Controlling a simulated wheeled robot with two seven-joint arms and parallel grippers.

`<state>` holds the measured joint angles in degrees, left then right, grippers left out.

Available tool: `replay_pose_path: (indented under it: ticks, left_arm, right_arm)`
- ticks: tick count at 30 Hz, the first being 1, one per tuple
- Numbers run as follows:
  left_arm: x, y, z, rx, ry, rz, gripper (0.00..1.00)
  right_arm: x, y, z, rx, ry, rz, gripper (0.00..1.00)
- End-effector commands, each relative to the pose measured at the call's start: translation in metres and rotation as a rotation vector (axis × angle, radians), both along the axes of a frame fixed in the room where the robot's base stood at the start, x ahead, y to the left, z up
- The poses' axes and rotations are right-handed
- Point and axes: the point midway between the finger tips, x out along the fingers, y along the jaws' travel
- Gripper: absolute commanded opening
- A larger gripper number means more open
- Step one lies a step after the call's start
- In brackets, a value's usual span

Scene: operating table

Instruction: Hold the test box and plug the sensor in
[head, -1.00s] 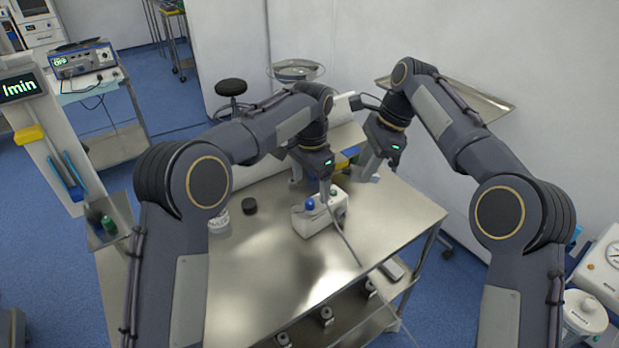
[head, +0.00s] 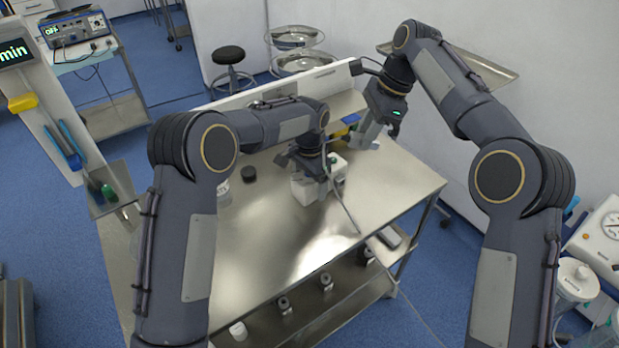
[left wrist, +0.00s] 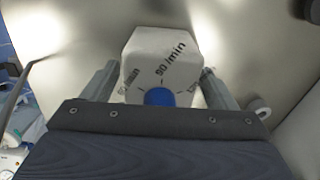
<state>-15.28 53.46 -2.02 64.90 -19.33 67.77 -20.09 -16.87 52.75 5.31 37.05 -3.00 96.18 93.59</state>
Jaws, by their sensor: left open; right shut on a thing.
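The test box (head: 303,191) is a small white box standing on the steel table, partly hidden by my left gripper (head: 316,178) above it. In the left wrist view, the box (left wrist: 160,50) shows "90 /min" lettering and a blue knob (left wrist: 158,97). It lies between the spread fingers of my left gripper (left wrist: 160,86), which is open. My right gripper (head: 368,140) is behind and right of the box, above the table. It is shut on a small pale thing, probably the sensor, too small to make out. A grey cable (head: 346,210) runs from near the box toward the table's front right.
The steel table (head: 250,240) is largely clear at the front. A yellow item (head: 350,119) is at the back.

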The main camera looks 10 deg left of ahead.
Motion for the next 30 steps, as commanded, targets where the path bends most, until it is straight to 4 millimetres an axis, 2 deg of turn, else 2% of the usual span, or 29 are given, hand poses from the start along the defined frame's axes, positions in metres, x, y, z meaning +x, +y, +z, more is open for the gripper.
replay_pose_path:
  ticks: [2,15,16,22,23,28,30]
  left_arm:
    - [0.0000,0.0000,0.0001,0.000,0.000,0.000,0.77]
    - [0.0000,-0.0001,0.0004,0.000,0.000,0.000,0.21]
    - [0.0001,-0.0001,0.0004,0.000,0.000,0.000,0.51]
    - [0.0001,-0.0001,0.0005,0.000,0.000,0.000,0.24]
    - [0.0001,-0.0001,0.0005,0.000,0.000,0.000,0.22]
    - [0.0001,-0.0001,0.0006,0.000,0.000,0.000,0.22]
    - [0.0001,-0.0001,0.0006,-0.001,-0.001,0.000,0.22]
  right_arm:
    - [0.0000,0.0001,0.0001,0.000,0.000,0.000,0.00]
    - [0.0000,0.0000,0.0002,0.000,0.000,0.000,0.00]
    - [0.0000,0.0001,0.0001,0.000,0.000,0.000,0.00]
    - [0.0000,0.0000,0.0002,0.000,0.000,0.000,0.00]
    - [0.0000,0.0000,0.0002,0.000,0.000,0.000,0.25]
    - [0.0000,0.0000,0.0002,0.000,0.000,0.000,0.03]
    - [0.0000,0.0000,0.0002,0.000,0.000,0.000,0.00]
